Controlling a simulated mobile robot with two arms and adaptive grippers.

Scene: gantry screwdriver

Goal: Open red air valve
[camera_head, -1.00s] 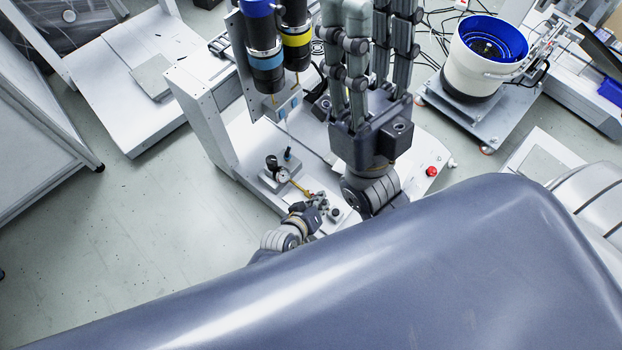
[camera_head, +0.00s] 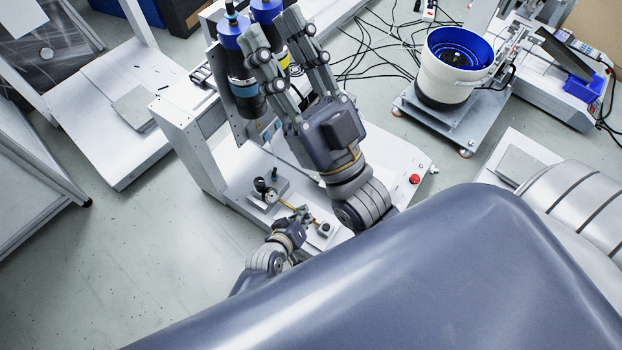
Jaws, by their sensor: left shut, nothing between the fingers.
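The air fitting is small on the white machine base, with a pressure gauge (camera_head: 271,197) and a brass-yellow pipe (camera_head: 287,204). A tiny red-orange spot (camera_head: 314,222) beside the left fingers may be part of the red air valve; its handle position cannot be made out. My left gripper (camera_head: 304,214) comes in from the lower left. It is shut and empty, right by the pipe's end; whether it touches the valve cannot be told. My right gripper (camera_head: 273,22) is large and close to the camera, its fingers spread open in front of the screwdrivers, with nothing seen between them.
Two blue-topped screwdrivers (camera_head: 243,90) hang on the gantry. A red button (camera_head: 415,179) sits on the base's right side. A white bowl feeder (camera_head: 440,85) with a blue inside stands at the upper right. Cables lie on the floor behind. Floor at the lower left is clear.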

